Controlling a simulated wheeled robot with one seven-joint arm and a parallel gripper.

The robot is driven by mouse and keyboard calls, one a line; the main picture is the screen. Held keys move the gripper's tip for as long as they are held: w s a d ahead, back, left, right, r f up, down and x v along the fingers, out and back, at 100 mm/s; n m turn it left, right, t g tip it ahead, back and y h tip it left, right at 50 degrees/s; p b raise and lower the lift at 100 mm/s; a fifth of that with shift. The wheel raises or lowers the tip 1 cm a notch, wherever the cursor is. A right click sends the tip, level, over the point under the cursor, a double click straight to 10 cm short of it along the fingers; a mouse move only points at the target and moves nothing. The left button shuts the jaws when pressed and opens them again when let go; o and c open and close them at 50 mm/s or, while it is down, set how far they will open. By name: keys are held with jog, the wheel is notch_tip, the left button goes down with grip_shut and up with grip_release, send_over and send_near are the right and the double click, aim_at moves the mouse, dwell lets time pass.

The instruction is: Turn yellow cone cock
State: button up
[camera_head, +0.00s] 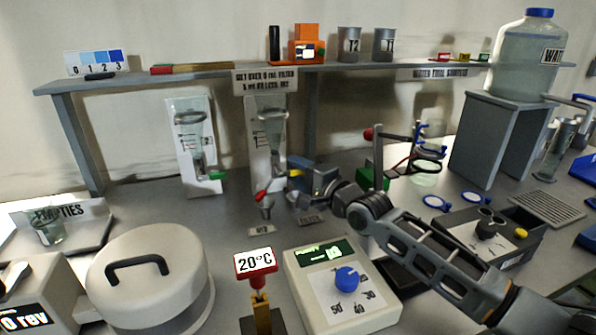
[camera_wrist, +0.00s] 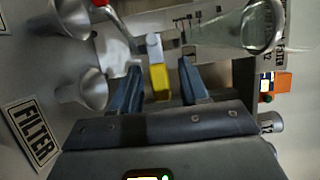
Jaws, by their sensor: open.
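The yellow cone cock (camera_wrist: 159,80) shows in the wrist view between my gripper's two blue fingers, with a pale end beyond it. My gripper (camera_wrist: 160,68) is open, with a visible gap on each side of the yellow handle. In the head view a small yellow bit of the cock (camera_head: 296,173) shows just left of my gripper (camera_head: 302,178), below the middle glass cone (camera_head: 268,125). The glass cone also shows at upper right in the wrist view (camera_wrist: 243,25). My gripper hides part of the cock in the head view.
A red-handled cock (camera_head: 262,196) sits just left of the yellow one. Metal funnels (camera_wrist: 85,90) and a FILTER label (camera_wrist: 33,134) lie left in the wrist view. A second glass cone (camera_head: 190,135) stands left. A shelf (camera_head: 200,74) runs above; a dial box (camera_head: 342,285) stands in front.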

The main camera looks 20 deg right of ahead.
aim_at(271, 152)
jog(key=shift+c, duration=0.4)
grip_shut()
jog(key=r+n+g+p, duration=0.1)
jog(key=n, duration=0.1)
jog(key=shift+a+r+n+h, duration=0.1)
jog(key=shift+r+n+h, duration=0.1)
jog(key=shift+n+h, duration=0.2)
jog(key=n+p, duration=0.1)
jog(key=p, duration=0.1)
jog(key=a+r+n+g+h+p, duration=0.1)
jog(key=n, duration=0.1)
jog(key=shift+r+n+h+p, duration=0.25)
jog(key=shift+n+h+p, duration=0.05)
jog(key=shift+p, duration=0.1)
jog(key=n+h+p, duration=0.1)
jog(key=a+r+n+h+p, duration=0.1)
jog(key=n, duration=0.1)
jog(key=shift+a+g+p, duration=0.1)
jog(key=shift+g+p, duration=0.3)
jog(key=shift+a+n+h+p, duration=0.25)
jog(key=shift+a+n+h, duration=0.15)
jog(key=shift+n, duration=0.4)
jog(key=shift+a+n+h+p, duration=0.25)
jog(key=shift+n+h, duration=0.25)
jog(key=shift+n, duration=0.3)
